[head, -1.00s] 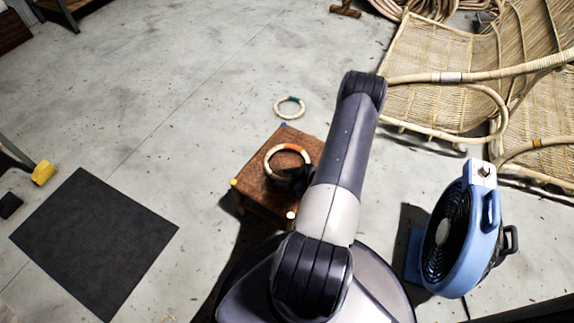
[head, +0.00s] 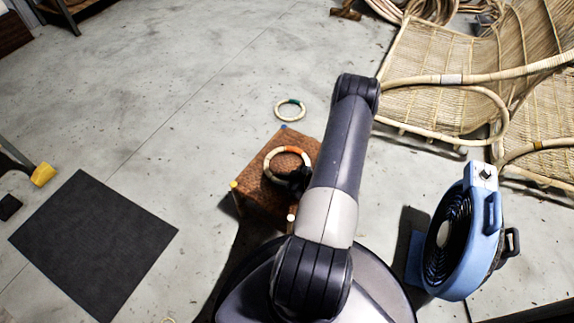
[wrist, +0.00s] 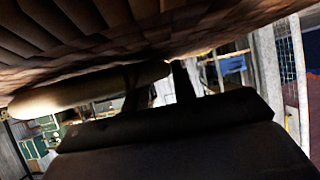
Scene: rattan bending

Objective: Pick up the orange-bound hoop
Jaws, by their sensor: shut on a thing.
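The orange-bound hoop (head: 292,149), a pale rattan ring with an orange wrap on its far side, is over the brown woven stool (head: 248,186) in the head view. My dark gripper (head: 298,178) is shut on its near right side, partly hidden by my arm. In the wrist view the pale rod of the hoop (wrist: 85,93) runs in from the left to between the fingers of my gripper (wrist: 155,85). The woven stool top (wrist: 150,35) fills the upper part, very close to the hoop. I cannot tell whether the two touch.
A similar hoop with a green binding (head: 290,109) lies on the floor beyond the stool. A blue fan (head: 466,235) stands at the right, and woven rattan chairs (head: 430,85) at the back right. A black mat (head: 95,245) lies at left.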

